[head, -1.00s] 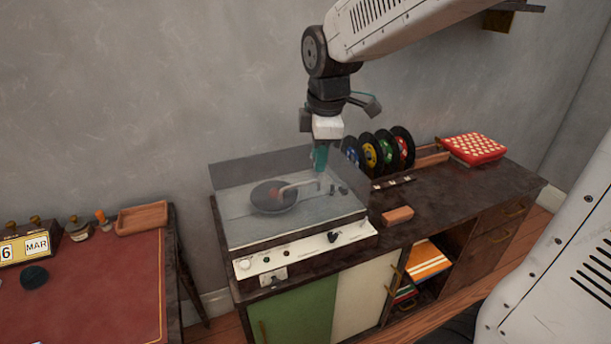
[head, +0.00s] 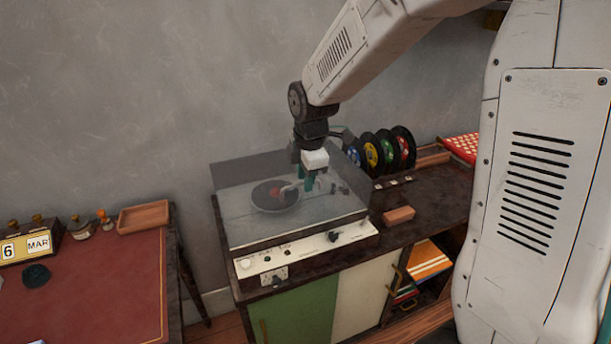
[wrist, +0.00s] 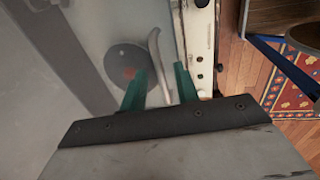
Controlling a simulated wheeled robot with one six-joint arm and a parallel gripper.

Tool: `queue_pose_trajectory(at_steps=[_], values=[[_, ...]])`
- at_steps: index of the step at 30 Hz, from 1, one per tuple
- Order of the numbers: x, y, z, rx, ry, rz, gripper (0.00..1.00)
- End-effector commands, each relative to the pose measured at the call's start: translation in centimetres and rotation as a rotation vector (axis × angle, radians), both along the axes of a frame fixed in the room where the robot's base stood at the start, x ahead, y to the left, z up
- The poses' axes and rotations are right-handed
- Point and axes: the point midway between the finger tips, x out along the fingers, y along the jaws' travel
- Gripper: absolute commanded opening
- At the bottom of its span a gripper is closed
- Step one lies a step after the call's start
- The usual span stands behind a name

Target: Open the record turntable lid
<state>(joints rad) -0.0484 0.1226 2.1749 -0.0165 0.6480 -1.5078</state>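The record turntable (head: 315,245) sits on the left end of a dark cabinet. Its clear, hazy lid (head: 240,222) appears closed, with the black record (head: 262,200) and pale tonearm showing through it. My gripper (head: 306,184) points down over the lid's back-right part. In the wrist view my gripper (wrist: 161,76) has its two teal fingers apart with nothing held between them. The record (wrist: 115,58) and the tonearm (wrist: 155,55) lie beyond the fingertips. I cannot tell whether the fingers touch the lid.
Upright coloured records (head: 385,150) stand behind, right of the turntable. A brown block (head: 398,215) lies on the cabinet beside it. A red-topped desk (head: 100,285) with a calendar (head: 30,245) and a wooden tray (head: 143,217) is at left. My white body covers the right side.

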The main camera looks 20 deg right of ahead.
Motion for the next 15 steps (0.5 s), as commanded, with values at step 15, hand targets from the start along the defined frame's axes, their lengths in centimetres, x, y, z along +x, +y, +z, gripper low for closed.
queue_pose_trajectory(at_steps=[15], values=[[0.04,0.02,0.17,0.0,0.003,0.0,0.0]])
